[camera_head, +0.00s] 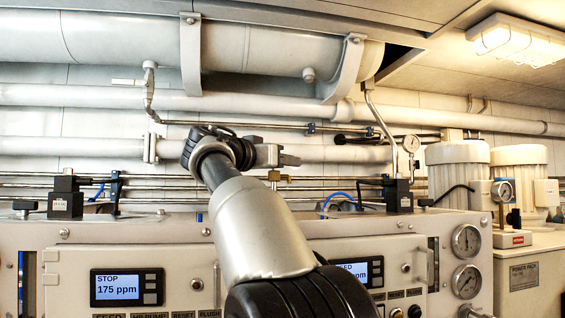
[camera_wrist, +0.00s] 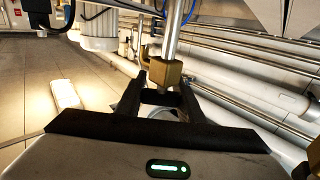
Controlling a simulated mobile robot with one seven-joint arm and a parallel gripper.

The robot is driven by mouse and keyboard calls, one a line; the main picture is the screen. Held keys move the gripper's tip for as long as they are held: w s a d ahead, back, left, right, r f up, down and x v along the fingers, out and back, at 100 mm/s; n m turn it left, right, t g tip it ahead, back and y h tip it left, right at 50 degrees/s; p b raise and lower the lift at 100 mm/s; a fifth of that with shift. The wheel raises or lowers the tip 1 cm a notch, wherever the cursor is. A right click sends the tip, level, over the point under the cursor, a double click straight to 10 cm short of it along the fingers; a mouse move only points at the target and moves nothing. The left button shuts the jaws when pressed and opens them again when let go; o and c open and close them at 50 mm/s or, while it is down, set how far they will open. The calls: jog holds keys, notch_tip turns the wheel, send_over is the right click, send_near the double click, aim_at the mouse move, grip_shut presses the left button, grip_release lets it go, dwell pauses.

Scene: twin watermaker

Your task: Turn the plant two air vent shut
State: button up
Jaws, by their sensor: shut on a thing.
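My gripper (camera_head: 284,160) is at the pipes behind the two plant panels, in the middle of the head view. In the wrist view my black gripper fingers (camera_wrist: 165,82) are shut around the plant two air vent, a small brass valve (camera_wrist: 168,71) on a steel pipe. A bit of the brass vent (camera_head: 274,175) also shows just below my gripper in the head view. Its handle is mostly hidden between the fingers, so I cannot tell how far it is turned.
Thin steel pipes (camera_head: 330,185) run close behind the panels. Black valve blocks (camera_head: 398,194) with blue hoses stand either side. A big white pipe (camera_head: 250,45) hangs above. Gauges (camera_head: 466,240) and pumps (camera_head: 457,165) stand at the right.

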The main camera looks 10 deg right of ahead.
jog(key=o, duration=1.1)
jog(key=shift+c, duration=0.2)
jog(key=shift+a, duration=0.1)
jog(key=b+v, duration=0.2)
jog(key=v, duration=1.5)
jog(key=shift+s+b, duration=0.2)
jog(key=shift+b, duration=0.15)
jog(key=shift+r, duration=0.15)
